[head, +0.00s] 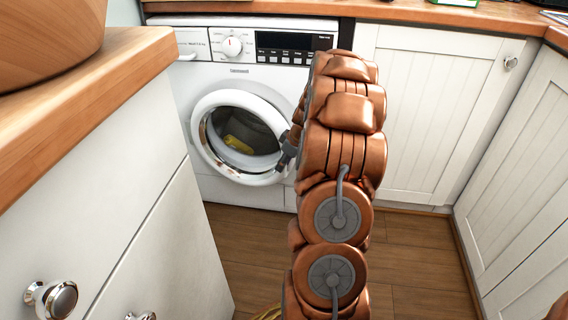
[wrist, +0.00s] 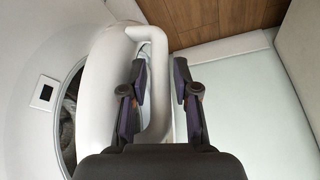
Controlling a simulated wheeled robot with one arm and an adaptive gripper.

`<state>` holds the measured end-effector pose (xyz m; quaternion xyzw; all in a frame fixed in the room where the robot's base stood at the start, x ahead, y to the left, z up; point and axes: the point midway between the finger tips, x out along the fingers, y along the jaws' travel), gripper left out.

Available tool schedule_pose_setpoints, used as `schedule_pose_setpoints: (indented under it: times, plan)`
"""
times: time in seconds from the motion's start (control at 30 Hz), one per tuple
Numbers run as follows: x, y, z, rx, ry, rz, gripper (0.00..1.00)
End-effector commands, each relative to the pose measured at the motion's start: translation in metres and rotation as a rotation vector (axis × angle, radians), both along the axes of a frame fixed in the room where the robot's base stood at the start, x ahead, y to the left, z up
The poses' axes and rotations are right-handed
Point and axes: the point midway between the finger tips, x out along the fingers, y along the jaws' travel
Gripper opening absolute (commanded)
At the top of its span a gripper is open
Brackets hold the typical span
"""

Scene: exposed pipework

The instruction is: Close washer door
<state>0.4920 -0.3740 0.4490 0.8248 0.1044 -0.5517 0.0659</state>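The white washer (head: 262,85) stands under the counter in the head view. Its round door (head: 222,168), a white ring with a chrome edge, appears ajar. In the wrist view the thick door ring (wrist: 98,85) stands off the washer front (wrist: 25,45), where a small dark square shows. A white handle (wrist: 158,50) loops from the door. My gripper (wrist: 160,70) is open, one finger on each side of the handle bar; contact is unclear. In the head view my gripper (head: 286,152) is at the door's right edge, partly hidden by my arm.
A yellow item (head: 238,145) lies in the drum. White cabinets (head: 430,110) stand to the right. A drawer unit (head: 90,190) with round knobs stands close on the left under a wooden counter (head: 75,95). Wooden floor (head: 415,250) is clear right of my arm.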

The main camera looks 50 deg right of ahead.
Motion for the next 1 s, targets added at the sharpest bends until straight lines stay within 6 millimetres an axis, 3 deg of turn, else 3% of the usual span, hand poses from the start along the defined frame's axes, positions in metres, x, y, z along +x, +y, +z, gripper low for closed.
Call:
schedule_pose_setpoints:
  times: [0.03, 0.3, 0.8, 1.0]
  plan:
    - [0.0, 0.0, 0.0, 0.0, 0.0, 0.0, 0.29]
    - [0.0, 0.0, 0.0, 0.0, 0.0, 0.0, 0.01]
    - [0.0, 0.0, 0.0, 0.0, 0.0, 0.001, 0.0]
    - [0.016, 0.002, 0.0, 0.001, -0.005, 0.052, 0.0]
